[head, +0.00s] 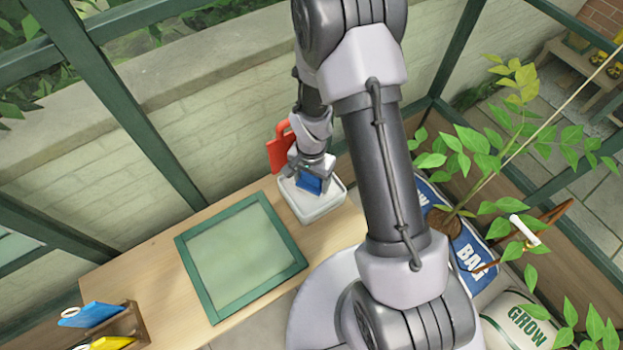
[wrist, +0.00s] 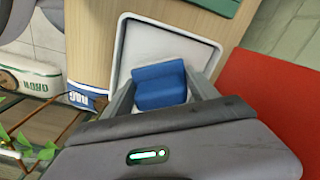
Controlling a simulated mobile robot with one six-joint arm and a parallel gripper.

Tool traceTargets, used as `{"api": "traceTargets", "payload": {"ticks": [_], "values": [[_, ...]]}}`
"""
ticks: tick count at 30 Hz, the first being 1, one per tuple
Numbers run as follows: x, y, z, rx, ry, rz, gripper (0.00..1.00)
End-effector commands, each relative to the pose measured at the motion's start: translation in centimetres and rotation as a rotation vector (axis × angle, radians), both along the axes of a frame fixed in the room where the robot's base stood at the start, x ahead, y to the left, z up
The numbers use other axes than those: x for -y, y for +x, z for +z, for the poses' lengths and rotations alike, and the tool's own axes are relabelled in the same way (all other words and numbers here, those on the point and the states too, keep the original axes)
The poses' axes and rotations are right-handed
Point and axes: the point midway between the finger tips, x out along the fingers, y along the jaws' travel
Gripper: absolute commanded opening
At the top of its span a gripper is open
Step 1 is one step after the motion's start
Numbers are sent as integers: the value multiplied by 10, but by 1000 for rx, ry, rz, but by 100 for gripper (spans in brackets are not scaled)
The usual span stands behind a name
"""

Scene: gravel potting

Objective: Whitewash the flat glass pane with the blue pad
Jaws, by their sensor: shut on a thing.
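The blue pad (head: 309,184) is held between the fingers of my gripper (head: 308,172). The pad also shows in the wrist view (wrist: 160,86), with a finger on each side of it. My gripper is over the white tray (head: 325,209), which also shows in the wrist view (wrist: 214,62). I cannot tell whether the pad touches what is in the tray. The flat glass pane (head: 240,256) lies on the wooden bench to the left of the tray, in a green frame (head: 186,275). The pane looks pale green, with no clear white streaks.
A red object (head: 280,150) is right beside my gripper. A small wooden rack (head: 135,322) with blue and yellow items stands at the bench's near left. A leafy plant (head: 480,150) and bags (head: 468,255) are to the right.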

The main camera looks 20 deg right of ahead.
Motion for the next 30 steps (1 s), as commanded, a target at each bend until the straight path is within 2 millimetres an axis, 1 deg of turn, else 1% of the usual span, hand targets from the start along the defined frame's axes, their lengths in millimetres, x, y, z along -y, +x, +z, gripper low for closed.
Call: {"api": "traceTargets", "payload": {"ticks": [8, 11, 27, 30], "values": [[0, -1, -1, -3, 0, 0, 36], [0, -1, 2, -3, 0, 0, 36], [0, -1, 64, -1, 0, 0, 35], [0, -1, 71, -1, 0, 0, 35]]}}
